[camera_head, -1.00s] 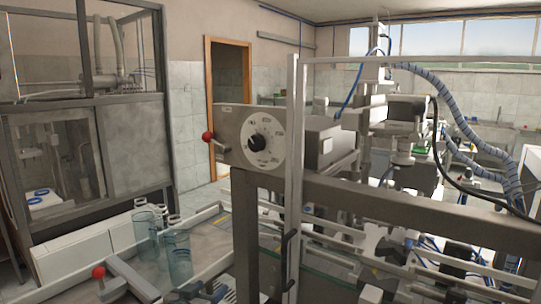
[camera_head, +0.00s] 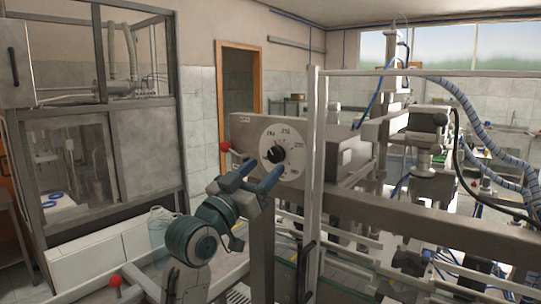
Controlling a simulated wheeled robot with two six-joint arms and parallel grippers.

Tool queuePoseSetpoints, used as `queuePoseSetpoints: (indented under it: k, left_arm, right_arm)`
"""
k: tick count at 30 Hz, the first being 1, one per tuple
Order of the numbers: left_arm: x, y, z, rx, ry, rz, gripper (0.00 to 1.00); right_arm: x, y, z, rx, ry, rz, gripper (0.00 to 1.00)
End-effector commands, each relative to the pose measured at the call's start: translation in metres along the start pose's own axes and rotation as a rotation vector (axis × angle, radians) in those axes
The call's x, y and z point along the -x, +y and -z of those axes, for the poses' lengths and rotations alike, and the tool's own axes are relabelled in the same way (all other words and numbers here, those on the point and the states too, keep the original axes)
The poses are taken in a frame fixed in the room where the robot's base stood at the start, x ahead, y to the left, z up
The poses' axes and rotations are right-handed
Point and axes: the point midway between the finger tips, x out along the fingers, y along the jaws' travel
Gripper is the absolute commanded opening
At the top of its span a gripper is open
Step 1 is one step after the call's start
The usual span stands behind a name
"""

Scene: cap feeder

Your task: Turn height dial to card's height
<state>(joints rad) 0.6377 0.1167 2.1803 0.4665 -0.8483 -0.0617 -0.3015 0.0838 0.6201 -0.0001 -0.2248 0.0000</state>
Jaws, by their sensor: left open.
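The height dial is a round white plate (camera_head: 293,146) with printed marks and a black knob (camera_head: 275,155) at its middle, on the front of a grey metal box (camera_head: 245,133). My left gripper (camera_head: 257,172) is raised just below and in front of the dial. Its two blue-tipped fingers are spread apart with nothing between them, and the right finger overlaps the dial's lower edge. I cannot tell from this view whether it touches the dial. The card is not identifiable here. My right gripper is not in view.
A red ball-ended lever (camera_head: 225,147) sticks out left of the dial. Another red knob (camera_head: 116,281) is at lower left. A pale upright post (camera_head: 317,180) stands close to the right of the dial. A clear container (camera_head: 158,226) is partly behind my left arm.

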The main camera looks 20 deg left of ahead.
Motion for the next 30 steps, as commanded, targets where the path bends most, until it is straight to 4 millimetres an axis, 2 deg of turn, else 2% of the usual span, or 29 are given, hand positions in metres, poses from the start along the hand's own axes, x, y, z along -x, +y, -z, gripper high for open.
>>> queuePoseSetpoints:
  k: [1,6,17,19,24,25,30]
  left_arm:
    - [-0.011,0.001,0.003,0.004,0.0,-0.001,0.56]
    - [-0.029,0.0,0.001,0.002,-0.001,0.0,0.56]
    - [-0.035,0.0,-0.001,-0.001,0.0,0.0,0.56]
    - [-0.035,0.0,-0.001,-0.001,-0.001,0.0,0.48]
    - [-0.035,0.0,-0.001,-0.001,-0.001,0.0,0.15]
    - [-0.035,0.0,-0.001,-0.001,-0.001,0.0,0.12]
    - [-0.035,0.0,-0.001,-0.007,-0.001,-0.002,0.12]
  right_arm:
    - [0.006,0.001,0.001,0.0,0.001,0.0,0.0]
    - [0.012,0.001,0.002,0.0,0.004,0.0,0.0]
    - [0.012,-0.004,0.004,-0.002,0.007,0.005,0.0]
    - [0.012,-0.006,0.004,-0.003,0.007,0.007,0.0]
    - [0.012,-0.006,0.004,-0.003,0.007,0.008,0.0]
    - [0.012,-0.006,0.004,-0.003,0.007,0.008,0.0]
    - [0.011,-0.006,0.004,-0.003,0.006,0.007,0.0]
